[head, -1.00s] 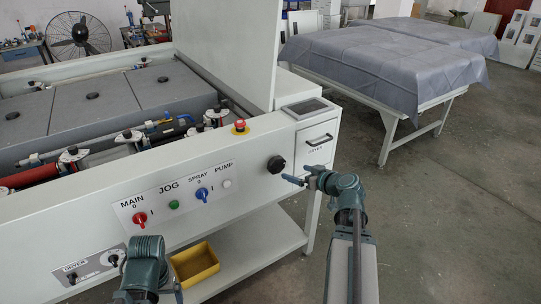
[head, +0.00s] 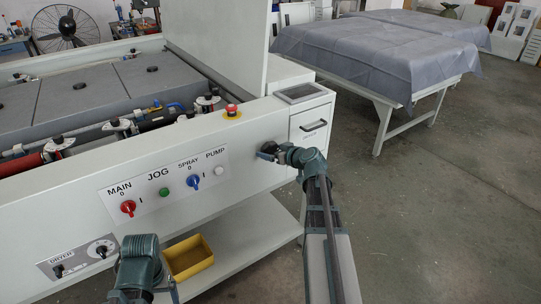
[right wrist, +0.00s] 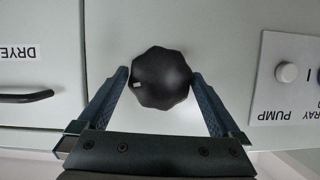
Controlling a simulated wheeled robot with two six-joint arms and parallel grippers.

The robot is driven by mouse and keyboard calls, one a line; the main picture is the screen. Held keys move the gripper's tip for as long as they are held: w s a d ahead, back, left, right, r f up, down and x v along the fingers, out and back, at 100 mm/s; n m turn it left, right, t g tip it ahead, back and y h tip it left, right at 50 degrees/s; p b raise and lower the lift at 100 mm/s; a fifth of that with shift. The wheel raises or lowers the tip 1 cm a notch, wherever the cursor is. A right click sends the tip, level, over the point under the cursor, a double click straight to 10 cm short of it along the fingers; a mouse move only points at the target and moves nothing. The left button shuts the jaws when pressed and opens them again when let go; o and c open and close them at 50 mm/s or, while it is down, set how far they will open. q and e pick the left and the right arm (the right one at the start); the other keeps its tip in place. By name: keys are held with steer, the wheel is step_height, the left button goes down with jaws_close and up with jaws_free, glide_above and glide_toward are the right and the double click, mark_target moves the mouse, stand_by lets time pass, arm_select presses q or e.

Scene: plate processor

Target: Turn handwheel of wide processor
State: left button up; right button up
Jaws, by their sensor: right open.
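The handwheel is a black lobed knob on the front panel of the white processor (head: 240,160). In the right wrist view the handwheel (right wrist: 161,79) sits between the two blue fingers of my right gripper (right wrist: 160,84). The gripper is open, with one finger close to each side of the knob; I cannot tell whether either touches it. In the head view my right gripper (head: 273,153) is at the panel and hides much of the knob. My left wrist shows at the bottom of the head view, but its jaws do not show.
Left of the handwheel is a label plate with a red switch (head: 128,207), a green button, a blue switch (head: 193,181) and a white pump button (head: 219,171). A red emergency stop (head: 232,110) is above. A yellow bin (head: 190,257) stands below. Open floor lies to the right.

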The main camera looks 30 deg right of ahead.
steer(key=shift+w+a+f, duration=0.1)
steer(key=shift+w+f, duration=0.05)
steer(key=shift+w, duration=0.35)
steer(key=c, duration=1.1)
steer(key=shift+f+m+y+b, duration=0.1)
steer(key=shift+m+y+b, duration=0.4)
steer(key=shift+m, duration=0.4)
steer(key=shift+m+y+b, duration=0.35)
steer(key=shift+m+y, duration=0.45)
steer(key=shift+m, duration=0.1)
steer(key=shift+f+m+y+b, duration=0.1)
steer(key=shift+m+y+b, duration=0.6)
steer(key=shift+m, duration=0.4)
steer(key=shift+m+t+y+b, duration=0.3)
steer(key=shift+m+y+b, duration=0.2)
steer(key=shift+m, duration=0.3)
